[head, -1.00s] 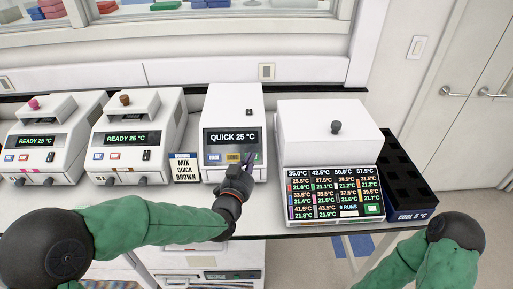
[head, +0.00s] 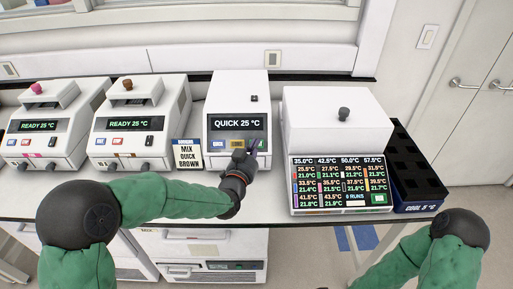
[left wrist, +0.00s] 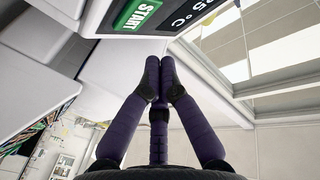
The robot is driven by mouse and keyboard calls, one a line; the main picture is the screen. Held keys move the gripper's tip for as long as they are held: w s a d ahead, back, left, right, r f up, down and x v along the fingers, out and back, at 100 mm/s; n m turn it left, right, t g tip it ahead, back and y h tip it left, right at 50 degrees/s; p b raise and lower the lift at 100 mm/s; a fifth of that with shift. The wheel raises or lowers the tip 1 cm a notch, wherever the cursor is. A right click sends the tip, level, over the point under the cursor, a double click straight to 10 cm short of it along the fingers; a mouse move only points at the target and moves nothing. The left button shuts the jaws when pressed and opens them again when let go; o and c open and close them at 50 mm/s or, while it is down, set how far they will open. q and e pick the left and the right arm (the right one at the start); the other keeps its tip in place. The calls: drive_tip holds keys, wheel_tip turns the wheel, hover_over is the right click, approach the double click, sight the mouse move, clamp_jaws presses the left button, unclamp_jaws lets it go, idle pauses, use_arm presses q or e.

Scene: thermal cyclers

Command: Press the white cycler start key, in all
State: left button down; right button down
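The white cycler (head: 237,90) stands on the bench with "QUICK 25 °C" on its dark display (head: 236,123). Its front has a blue, a yellow and a green key. The green start key (head: 262,143) is partly behind my fingers in the head view. In the left wrist view the start key (left wrist: 143,14) reads START at the top, just beyond my fingertips. My left gripper (head: 253,147) is in front of the key panel, its dark purple fingers together and empty in the wrist view (left wrist: 153,66). Contact with the key cannot be told. My right gripper is out of view.
Two cyclers reading "READY 25 °C" (head: 41,126) (head: 130,125) stand at left. A "MIX QUICK BROWN" card (head: 187,154) stands beside the white cycler. At right are a larger white unit with a temperature screen (head: 335,115) and a black "COOL 5 °C" block (head: 417,207).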

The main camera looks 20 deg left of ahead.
use_arm(q)
drive_tip(key=shift+w+a+f+b, duration=0.15)
drive_tip(key=shift+w+f+b, duration=0.3)
drive_tip(key=shift+w+b, duration=0.1)
drive_tip(key=shift+w+a+f+b, duration=0.15)
drive_tip(key=shift+w+f+b, duration=0.3)
drive_tip(key=shift+w, duration=0.05)
idle(0.8)
drive_tip(key=shift+w+f+b, duration=0.25)
drive_tip(key=shift+f+b, duration=0.05)
drive_tip(key=shift+b, duration=0.25)
drive_tip(key=shift+w+a+f+b, duration=0.1)
drive_tip(key=shift+w+f+b, duration=0.1)
drive_tip(key=shift+b, duration=0.15)
idle(0.5)
drive_tip(key=shift+r, duration=0.1)
idle(0.3)
drive_tip(key=shift+s+r, duration=0.4)
drive_tip(key=shift+s, duration=0.1)
drive_tip(key=shift+s+d+r+p, duration=0.35)
drive_tip(key=shift+s+r+p, duration=0.3)
drive_tip(key=shift+s+r, duration=0.25)
drive_tip(key=shift+s+d+r+p, duration=0.3)
drive_tip(key=shift+s+r+p, duration=0.35)
drive_tip(key=shift+s+r, duration=0.2)
